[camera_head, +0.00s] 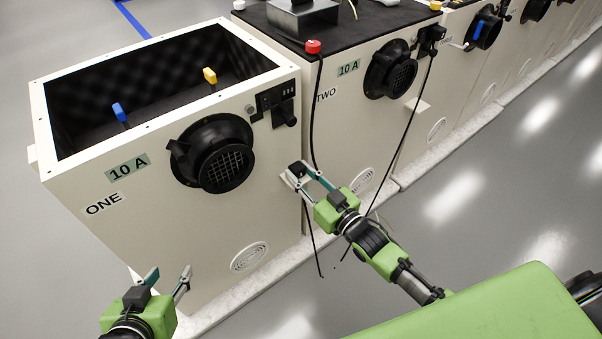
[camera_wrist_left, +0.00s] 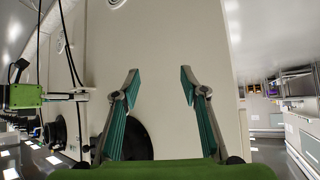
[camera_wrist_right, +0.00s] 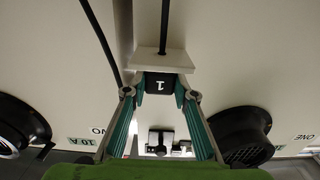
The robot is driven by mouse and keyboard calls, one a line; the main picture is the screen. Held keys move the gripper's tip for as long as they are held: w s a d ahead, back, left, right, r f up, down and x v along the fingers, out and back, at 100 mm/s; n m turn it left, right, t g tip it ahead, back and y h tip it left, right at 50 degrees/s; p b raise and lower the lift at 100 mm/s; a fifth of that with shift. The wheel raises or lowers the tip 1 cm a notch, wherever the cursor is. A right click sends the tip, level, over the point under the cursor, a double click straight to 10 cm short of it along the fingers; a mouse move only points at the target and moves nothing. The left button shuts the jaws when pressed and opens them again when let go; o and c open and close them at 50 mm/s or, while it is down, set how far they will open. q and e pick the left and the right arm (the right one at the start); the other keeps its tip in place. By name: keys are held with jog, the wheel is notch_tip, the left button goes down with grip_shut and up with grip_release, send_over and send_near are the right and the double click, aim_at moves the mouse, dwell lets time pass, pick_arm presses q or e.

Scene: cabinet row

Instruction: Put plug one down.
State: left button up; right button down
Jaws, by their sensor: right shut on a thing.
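Plug one (camera_wrist_right: 161,84) is a small black block marked "1", held between the fingertips of my right gripper (camera_wrist_right: 161,92); in the head view the plug (camera_head: 296,168) is low at the right edge of cabinet one (camera_head: 215,265). It is at a small white shelf (camera_wrist_right: 150,63) on the cabinet front, also visible in the head view (camera_head: 287,182); I cannot tell whether it rests on it. A black cable (camera_wrist_right: 164,22) runs from the plug past the shelf and hangs down. My left gripper (camera_head: 168,276) is open and empty before cabinet one.
The black socket panel (camera_head: 275,100) is above the shelf on cabinet one, right of a round black vent (camera_head: 222,162). Cabinet two (camera_head: 345,125) stands close on the right, with a plug at its panel and a hanging cable (camera_head: 407,125) near my right arm. The floor in front is clear.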

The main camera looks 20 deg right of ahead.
jog(key=shift+f, duration=0.35)
jog(key=c, duration=1.7)
grip_release()
pick_arm(q)
jog(key=shift+w+d+r+t, duration=0.4)
jog(key=shift+w+r+t, duration=0.2)
jog(key=shift+w+r, duration=0.15)
pick_arm(e)
jog(key=shift+r, duration=0.1)
